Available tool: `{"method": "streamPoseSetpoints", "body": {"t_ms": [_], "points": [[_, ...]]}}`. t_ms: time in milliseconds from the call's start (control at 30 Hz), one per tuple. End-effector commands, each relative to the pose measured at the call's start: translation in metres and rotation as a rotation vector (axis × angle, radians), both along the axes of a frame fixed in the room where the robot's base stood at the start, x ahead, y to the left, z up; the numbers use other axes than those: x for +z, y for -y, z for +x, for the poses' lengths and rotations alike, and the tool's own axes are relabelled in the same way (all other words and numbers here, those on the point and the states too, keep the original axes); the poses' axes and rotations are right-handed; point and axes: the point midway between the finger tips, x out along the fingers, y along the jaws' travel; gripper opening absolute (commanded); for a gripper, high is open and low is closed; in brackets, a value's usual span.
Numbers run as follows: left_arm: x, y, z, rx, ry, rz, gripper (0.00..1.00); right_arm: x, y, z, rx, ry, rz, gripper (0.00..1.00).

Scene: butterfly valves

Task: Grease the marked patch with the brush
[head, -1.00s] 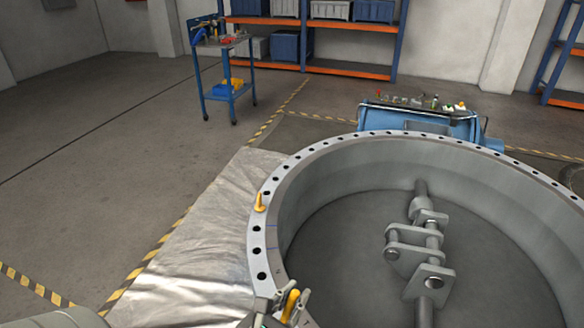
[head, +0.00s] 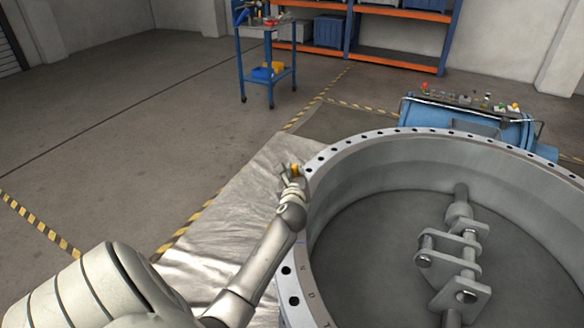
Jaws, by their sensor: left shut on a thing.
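My left arm reaches in from the lower left over the silver sheet. My left gripper (head: 291,172) is at the outer left edge of the big ring's flange. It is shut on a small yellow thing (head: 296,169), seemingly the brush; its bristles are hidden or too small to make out. The flange (head: 289,273) is pale metal with dark bolt holes. A faint blue line (head: 301,241) crosses it just nearer than the gripper, perhaps an edge of the marked patch; my forearm covers part of this stretch. My right gripper is out of view.
The deep grey ring (head: 400,165) fills the right, with a shaft and linkage (head: 455,255) inside. A silver sheet (head: 235,205) lies left of it. A blue unit (head: 465,120) stands behind, a blue cart (head: 268,70) farther back. Floor at left is clear.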

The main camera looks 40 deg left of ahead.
Motion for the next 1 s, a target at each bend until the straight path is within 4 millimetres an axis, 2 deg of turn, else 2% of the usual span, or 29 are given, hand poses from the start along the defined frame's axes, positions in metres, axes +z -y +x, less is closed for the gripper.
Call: {"method": "streamPoseSetpoints", "body": {"t_ms": [100, 300, 467, 833, 1000], "points": [[-0.002, -0.017, 0.01, 0.048, 0.026, -0.015, 0.0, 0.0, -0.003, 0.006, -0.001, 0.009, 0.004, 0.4], [-0.004, -0.03, 0.015, 0.084, 0.044, -0.02, 0.0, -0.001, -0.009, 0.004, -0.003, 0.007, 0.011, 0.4], [-0.011, -0.03, 0.016, 0.087, 0.047, -0.021, 0.0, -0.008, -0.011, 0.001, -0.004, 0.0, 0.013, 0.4], [-0.048, -0.03, 0.015, 0.086, 0.047, -0.02, 0.0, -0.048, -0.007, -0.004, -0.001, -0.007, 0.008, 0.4], [-0.054, -0.03, 0.016, 0.085, 0.048, -0.02, 0.0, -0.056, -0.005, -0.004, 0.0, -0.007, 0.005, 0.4]]}}
